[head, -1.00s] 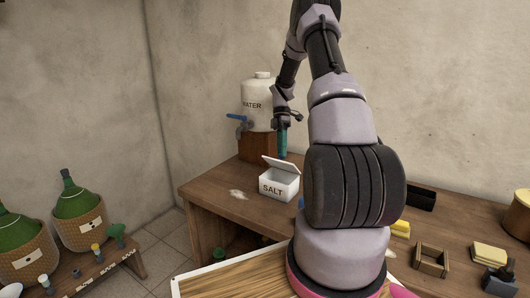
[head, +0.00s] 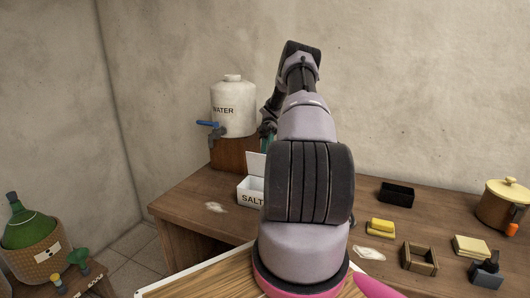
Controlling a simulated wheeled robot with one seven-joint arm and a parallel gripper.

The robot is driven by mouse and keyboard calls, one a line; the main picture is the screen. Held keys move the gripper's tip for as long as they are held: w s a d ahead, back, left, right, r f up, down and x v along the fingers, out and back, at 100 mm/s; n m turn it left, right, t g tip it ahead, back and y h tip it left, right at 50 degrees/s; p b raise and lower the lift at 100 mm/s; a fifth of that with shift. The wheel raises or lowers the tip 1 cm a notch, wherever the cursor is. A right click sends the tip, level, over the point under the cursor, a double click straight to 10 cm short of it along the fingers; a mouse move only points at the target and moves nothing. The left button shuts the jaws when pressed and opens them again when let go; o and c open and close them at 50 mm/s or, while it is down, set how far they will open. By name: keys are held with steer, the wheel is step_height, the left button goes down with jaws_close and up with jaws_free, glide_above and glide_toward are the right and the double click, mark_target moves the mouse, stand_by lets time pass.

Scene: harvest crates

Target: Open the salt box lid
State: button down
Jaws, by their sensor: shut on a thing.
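The white salt box (head: 251,190), with SALT on its front, stands on the wooden table left of my arm. Its lid (head: 256,164) is raised and stands about upright at the back of the box. My arm hides the right part of the box and lid. My gripper (head: 268,143) is at the lid's top edge, mostly hidden behind my arm, with a narrow teal part showing. It is shut on the lid, though the contact itself is hard to see.
A white water container (head: 233,108) with a blue-handled tap stands on a wooden block (head: 228,153) behind the box. White grains (head: 215,208) lie left of the box. A black tray (head: 397,194), yellow sponge (head: 380,227) and wooden box (head: 419,259) lie to the right.

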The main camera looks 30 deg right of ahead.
stand_by(0.4)
steer(key=c, duration=0.6)
jaws_free()
steer(key=shift+r, duration=0.1)
step_height(320, 180, up, 10)
steer(key=shift+f, duration=0.15)
